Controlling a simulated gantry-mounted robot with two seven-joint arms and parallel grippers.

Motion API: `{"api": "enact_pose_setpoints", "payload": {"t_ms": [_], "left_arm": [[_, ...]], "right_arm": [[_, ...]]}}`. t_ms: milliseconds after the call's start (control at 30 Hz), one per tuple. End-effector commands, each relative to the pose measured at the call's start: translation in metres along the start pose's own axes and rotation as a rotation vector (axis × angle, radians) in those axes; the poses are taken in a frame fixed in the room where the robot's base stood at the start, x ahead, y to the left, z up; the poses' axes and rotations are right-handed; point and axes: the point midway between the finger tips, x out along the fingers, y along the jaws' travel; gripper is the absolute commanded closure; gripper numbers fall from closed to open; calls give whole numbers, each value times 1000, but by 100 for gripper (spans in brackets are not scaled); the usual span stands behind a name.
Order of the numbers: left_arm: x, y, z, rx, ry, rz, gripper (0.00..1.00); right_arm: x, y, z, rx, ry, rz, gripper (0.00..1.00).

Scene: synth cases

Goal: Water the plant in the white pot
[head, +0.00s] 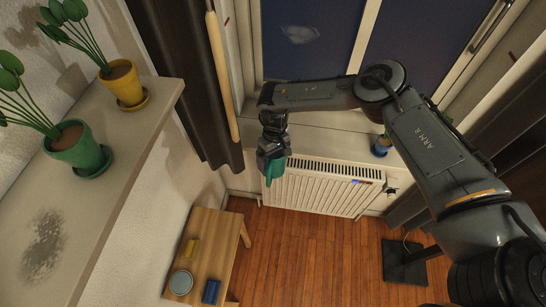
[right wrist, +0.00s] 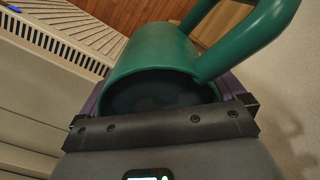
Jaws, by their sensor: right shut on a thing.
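My right gripper (head: 271,156) is shut on a green can (head: 274,173), in front of the radiator at the windowsill's left end. In the right wrist view the can (right wrist: 150,52) has a round open mouth, a dark inside and a looped handle; I cannot tell whether it holds water. No white pot is clear in view. A plant in a yellow pot (head: 122,82) and one in a green pot (head: 78,150) stand on the left shelf. A blue pot (head: 380,146) stands on the sill, partly hidden by my right arm. My left gripper is out of view.
The shelf (head: 120,165) runs along the left wall. A white radiator (head: 315,192) is under the windowsill (head: 335,143). A wooden bench (head: 222,247) below holds a round dish, a yellow item and a blue item. Dark curtains (head: 190,75) hang beside the window.

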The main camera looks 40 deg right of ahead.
Motion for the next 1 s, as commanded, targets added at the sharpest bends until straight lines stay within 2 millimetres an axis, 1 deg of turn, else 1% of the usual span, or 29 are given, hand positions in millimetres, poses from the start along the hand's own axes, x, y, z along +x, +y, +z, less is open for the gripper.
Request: {"api": "enact_pose_setpoints", "payload": {"t_ms": [33,100,400,633,1000], "left_arm": [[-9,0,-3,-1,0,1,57],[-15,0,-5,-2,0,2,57],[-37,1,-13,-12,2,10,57],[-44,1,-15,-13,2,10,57],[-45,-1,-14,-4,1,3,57]], "right_arm": [[-7,-1,0,0,11,8,61],[-8,0,0,1,27,25,61],[-13,2,-3,0,97,95,61],[-14,4,-5,0,129,125,61],[-14,4,-6,0,136,132,61]]}}
